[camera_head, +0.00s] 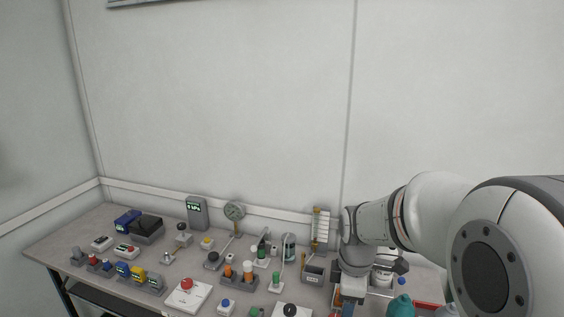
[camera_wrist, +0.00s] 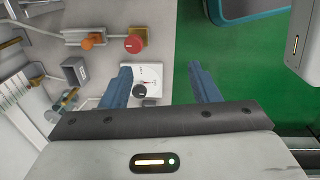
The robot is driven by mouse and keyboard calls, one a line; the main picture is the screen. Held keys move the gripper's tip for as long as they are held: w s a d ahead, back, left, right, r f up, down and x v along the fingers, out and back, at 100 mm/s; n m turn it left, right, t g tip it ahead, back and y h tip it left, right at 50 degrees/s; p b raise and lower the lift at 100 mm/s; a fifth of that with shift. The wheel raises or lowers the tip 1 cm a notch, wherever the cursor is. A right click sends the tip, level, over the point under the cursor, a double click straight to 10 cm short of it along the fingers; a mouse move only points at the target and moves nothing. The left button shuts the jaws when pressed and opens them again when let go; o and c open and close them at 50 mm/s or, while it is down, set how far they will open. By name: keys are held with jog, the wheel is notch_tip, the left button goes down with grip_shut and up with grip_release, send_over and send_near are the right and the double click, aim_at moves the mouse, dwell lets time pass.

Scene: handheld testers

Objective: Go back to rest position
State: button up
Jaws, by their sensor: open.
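My gripper (camera_wrist: 162,85) is open in the wrist view, with its two blue fingers wide apart and nothing between them. A white panel with a dial and a black knob (camera_wrist: 143,82) shows beyond and partly behind the left finger. In the head view my arm reaches in from the right and my gripper (camera_head: 348,306) hangs at the front of the table, its fingertips cut off by the lower edge.
A red knob (camera_wrist: 134,44) and an orange-handled part (camera_wrist: 92,40) lie near the gripper. The long table (camera_head: 75,235) is crowded with testers, including a red button box (camera_head: 187,284), a round gauge (camera_head: 235,211) and a dark case (camera_head: 146,229). The wall behind is bare.

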jog(key=s+r+m+t, duration=0.1)
jog(key=s+r+m, duration=0.1)
jog(key=s+m, duration=0.5)
jog(key=s+r+m, duration=0.2)
jog(key=s+m, duration=0.5)
jog(key=m, duration=0.1)
jog(key=shift+d+r+t, duration=0.15)
jog(key=shift+r+t, duration=0.15)
jog(key=shift+t, duration=0.1)
